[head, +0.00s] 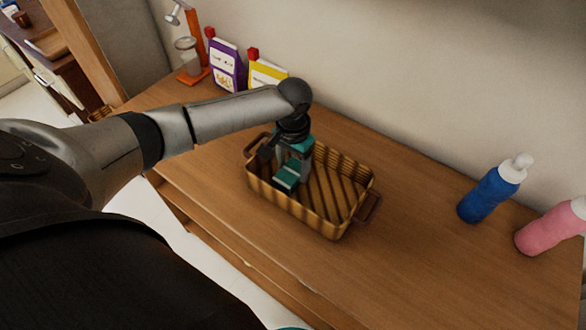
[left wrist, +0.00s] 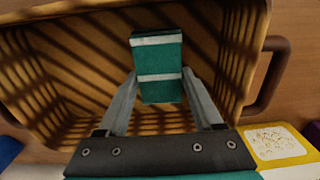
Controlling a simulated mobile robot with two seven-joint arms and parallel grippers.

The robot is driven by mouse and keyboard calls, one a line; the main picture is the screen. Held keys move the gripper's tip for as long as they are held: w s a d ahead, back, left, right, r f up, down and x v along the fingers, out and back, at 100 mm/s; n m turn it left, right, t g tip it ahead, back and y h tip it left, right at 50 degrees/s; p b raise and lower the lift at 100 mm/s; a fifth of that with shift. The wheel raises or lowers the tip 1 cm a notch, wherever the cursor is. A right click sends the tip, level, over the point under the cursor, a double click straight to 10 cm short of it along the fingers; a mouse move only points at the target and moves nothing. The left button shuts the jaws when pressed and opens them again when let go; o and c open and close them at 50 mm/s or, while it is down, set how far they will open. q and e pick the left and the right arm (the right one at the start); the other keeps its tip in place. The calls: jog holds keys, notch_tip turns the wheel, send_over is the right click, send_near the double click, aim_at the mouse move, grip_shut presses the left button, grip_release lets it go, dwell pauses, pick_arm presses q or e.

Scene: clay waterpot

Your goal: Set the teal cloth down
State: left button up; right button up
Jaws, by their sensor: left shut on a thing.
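The teal cloth (left wrist: 160,88), folded with pale stripes, is between the fingers of my left gripper (left wrist: 163,88) in the left wrist view. In the head view the cloth (head: 287,178) shows at the fingertips of my left gripper (head: 290,172), which points down into a wicker basket (head: 338,222). The gripper is shut on the cloth, inside the basket's walls at its left part. I cannot tell whether the cloth touches the basket floor. My right gripper is not in view.
The basket stands on a wooden table (head: 410,255). A blue bottle (head: 488,192) and a pink bottle (head: 548,228) stand at the right. Purple (head: 226,66) and yellow (head: 266,74) packets and an orange stand (head: 195,60) are along the wall. The tabletop in front of the bottles is clear.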

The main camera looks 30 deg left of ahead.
aim_at(293, 168)
pick_arm(q)
jog(key=shift+f, duration=0.25)
jog(key=shift+f, duration=0.2)
jog(key=o, duration=1.3)
jog(key=shift+o, duration=0.2)
notch_tip(293, 168, up, 12)
jog(key=p, duration=0.2)
jog(key=shift+r, duration=0.25)
